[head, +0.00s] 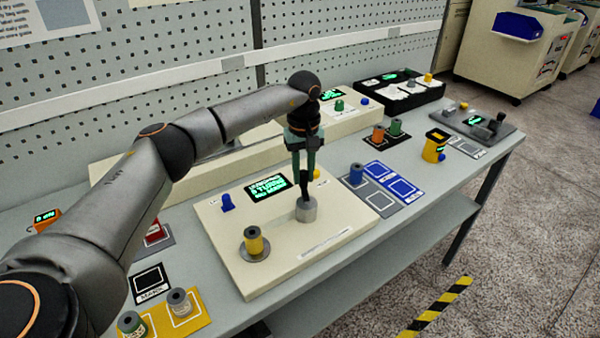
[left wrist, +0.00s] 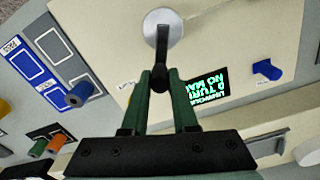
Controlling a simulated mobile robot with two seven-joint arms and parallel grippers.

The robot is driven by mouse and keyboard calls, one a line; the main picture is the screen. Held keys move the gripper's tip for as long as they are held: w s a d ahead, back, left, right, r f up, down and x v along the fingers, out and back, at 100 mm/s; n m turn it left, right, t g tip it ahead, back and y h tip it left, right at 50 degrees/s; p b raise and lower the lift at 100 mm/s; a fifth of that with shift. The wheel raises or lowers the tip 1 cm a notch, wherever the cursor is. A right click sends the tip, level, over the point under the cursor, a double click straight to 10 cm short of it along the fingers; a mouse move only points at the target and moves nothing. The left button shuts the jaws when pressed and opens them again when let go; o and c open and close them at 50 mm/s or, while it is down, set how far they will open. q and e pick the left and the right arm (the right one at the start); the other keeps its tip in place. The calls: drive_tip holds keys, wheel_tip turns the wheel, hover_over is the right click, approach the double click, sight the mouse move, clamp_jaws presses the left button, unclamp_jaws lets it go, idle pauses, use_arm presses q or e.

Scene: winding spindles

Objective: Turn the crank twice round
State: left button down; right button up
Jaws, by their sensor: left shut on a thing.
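The crank has a light grey round hub (head: 306,211) on a cream panel (head: 240,273), with a black crank arm (left wrist: 163,45) on top. In the left wrist view the arm runs from the hub toward my fingers and ends in a black knob. My left gripper (head: 304,180), with green fingers, points down over the crank from behind the hub. It is shut on the crank's knob (left wrist: 160,80). A yellow spool (head: 253,240) stands on a round plate at the panel's front left. A display with green text (head: 267,187) lies behind it. My right gripper is not in view.
A blue knob (head: 228,203) stands on the panel left of the display. A blue spool (head: 356,174) stands on a grey and blue mat to the right. Grey and green spools (head: 179,301) stand at the front left. A pegboard wall (head: 180,50) closes the back.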

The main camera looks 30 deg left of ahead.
use_arm(q)
drive_tip(key=shift+w+d+m, duration=0.15)
drive_tip(key=shift+m, duration=0.25)
drive_tip(key=c, duration=0.7)
unclamp_jaws()
wheel_tip(320, 180, up, 13)
drive_tip(key=shift+f+b, duration=0.2)
drive_tip(key=shift+b, duration=0.25)
